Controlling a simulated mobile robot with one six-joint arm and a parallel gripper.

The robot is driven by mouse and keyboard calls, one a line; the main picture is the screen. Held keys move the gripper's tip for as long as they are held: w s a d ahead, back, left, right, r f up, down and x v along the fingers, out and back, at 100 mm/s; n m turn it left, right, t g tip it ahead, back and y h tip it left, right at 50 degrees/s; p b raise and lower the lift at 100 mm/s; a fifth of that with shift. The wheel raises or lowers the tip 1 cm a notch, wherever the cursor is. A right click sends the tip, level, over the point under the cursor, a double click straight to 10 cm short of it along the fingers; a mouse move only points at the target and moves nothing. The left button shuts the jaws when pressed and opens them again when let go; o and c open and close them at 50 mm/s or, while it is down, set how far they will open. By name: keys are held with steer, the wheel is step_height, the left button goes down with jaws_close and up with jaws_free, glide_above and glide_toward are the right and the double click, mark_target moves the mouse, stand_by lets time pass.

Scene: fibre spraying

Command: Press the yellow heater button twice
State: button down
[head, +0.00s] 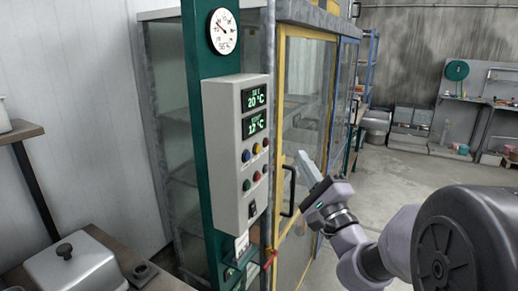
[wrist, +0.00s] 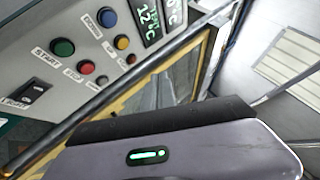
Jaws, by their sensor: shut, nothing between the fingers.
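The yellow button also shows in the wrist view (wrist: 121,43), unobstructed. My gripper (head: 305,166) is to the right of the box, in front of the yellow-framed door, its fingers shut and pointing up and left. It is apart from the buttons. In the wrist view its body covers the lower middle, and the fingertips are not clear.
Two displays (head: 255,110) read 20 °C and 12 °C. A black door handle (head: 289,190) stands right of the box. A metal lidded container (head: 75,268) is at lower left.

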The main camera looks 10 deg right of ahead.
steer(key=w+a+p, duration=0.1)
steer(key=w+a, duration=0.3)
steer(key=a, duration=0.2)
steer(key=shift+w+a+p, duration=0.15)
steer(key=shift+w+p, duration=0.1)
steer(key=shift+p, duration=0.05)
stand_by(1.8)
steer(key=shift+w+a, duration=0.25)
steer(key=shift+a, duration=0.1)
steer(key=shift+w+a, duration=0.25)
steer(key=shift+a, duration=0.05)
stand_by(0.6)
steer(key=shift+d, duration=0.1)
steer(key=shift+s+d+b, duration=0.35)
steer(key=shift+s+d, duration=0.15)
steer(key=shift+d, duration=0.05)
steer(key=shift+s+d+b, duration=0.4)
steer(key=shift+s+d, duration=0.35)
steer(key=shift+d, duration=0.3)
steer(key=shift+s+d+b, duration=0.4)
steer(key=shift+s+d, duration=0.35)
steer(key=shift+d, duration=0.25)
stand_by(1.3)
